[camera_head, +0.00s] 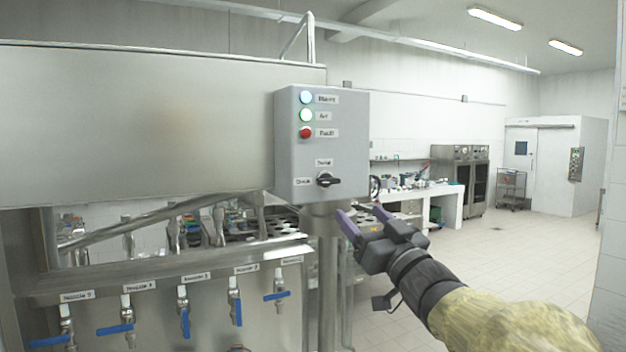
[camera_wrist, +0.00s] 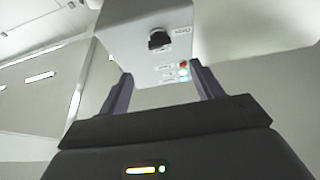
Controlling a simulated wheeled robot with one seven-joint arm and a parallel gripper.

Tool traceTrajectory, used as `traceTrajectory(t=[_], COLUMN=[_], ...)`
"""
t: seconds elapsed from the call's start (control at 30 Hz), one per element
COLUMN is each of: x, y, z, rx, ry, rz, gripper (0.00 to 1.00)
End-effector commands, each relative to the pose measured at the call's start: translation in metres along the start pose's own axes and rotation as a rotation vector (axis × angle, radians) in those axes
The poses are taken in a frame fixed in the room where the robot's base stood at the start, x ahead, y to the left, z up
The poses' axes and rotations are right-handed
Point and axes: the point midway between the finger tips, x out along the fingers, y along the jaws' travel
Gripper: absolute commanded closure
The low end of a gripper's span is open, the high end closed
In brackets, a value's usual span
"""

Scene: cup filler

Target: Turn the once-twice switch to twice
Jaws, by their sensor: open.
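The once-twice switch (camera_head: 328,180) is a black rotary knob low on the front of a grey control box (camera_head: 350,130). A label that seems to read Twice (camera_head: 323,162) is above it, and one that seems to read Once (camera_head: 304,181) is to its left. Its handle lies about level, in line with the Once label. My gripper (camera_head: 362,213) is open and empty, below and right of the knob, apart from it. In the wrist view the box is upside down, with the switch (camera_wrist: 159,40) beyond and between my fingertips (camera_wrist: 160,72).
Blue, green and red lamps (camera_head: 306,115) sit above the switch on the box. A steel tank (camera_head: 135,125) is at the left, with several blue-handled nozzle taps (camera_head: 184,310) below it. A metal post (camera_head: 327,260) stands under the box. The floor at right is clear.

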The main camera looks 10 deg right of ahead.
Motion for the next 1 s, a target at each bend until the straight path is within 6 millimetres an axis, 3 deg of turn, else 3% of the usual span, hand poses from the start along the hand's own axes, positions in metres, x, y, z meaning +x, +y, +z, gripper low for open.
traceTrajectory(t=[0.3, 0.6, 1.0], x=[0.059, 0.106, 0.114], y=[0.000, 0.000, 0.000], z=[-0.003, -0.003, 0.000], rx=[0.004, 0.002, -0.001], ry=[0.000, 0.000, 0.000], rz=[-0.002, -0.001, 0.000], gripper=[0.35, 0.35, 0.35])
